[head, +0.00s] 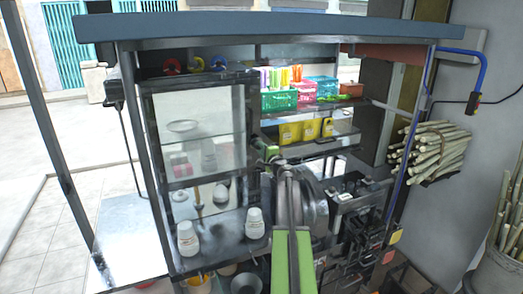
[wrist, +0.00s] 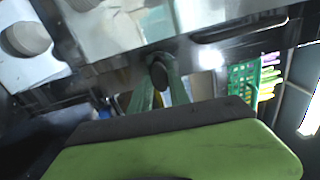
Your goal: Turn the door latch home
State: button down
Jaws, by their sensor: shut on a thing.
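The glass door (head: 248,150) of the press cabinet stands upright in its dark frame at centre left in the head view. In the wrist view its dark frame bar (wrist: 195,52) runs slantwise across the picture. The door latch (wrist: 160,74) shows as a small dark rounded knob on this bar. My gripper (wrist: 160,68) has its two greenish fingers on either side of the knob and is shut on it. In the head view my gripper (head: 267,150) is at the door's right edge, small and partly hidden, so the latch's angle cannot be told.
The dark press machinery (head: 314,205) is close to my arm. Cane (head: 430,150) is stacked at right.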

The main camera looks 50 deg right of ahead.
jog(key=shift+n, duration=0.4)
jog(key=c, duration=1.2)
grip_release()
jog(key=v, duration=1.7)
jog(key=shift+s, duration=0.2)
jog(key=shift+a+f, duration=0.15)
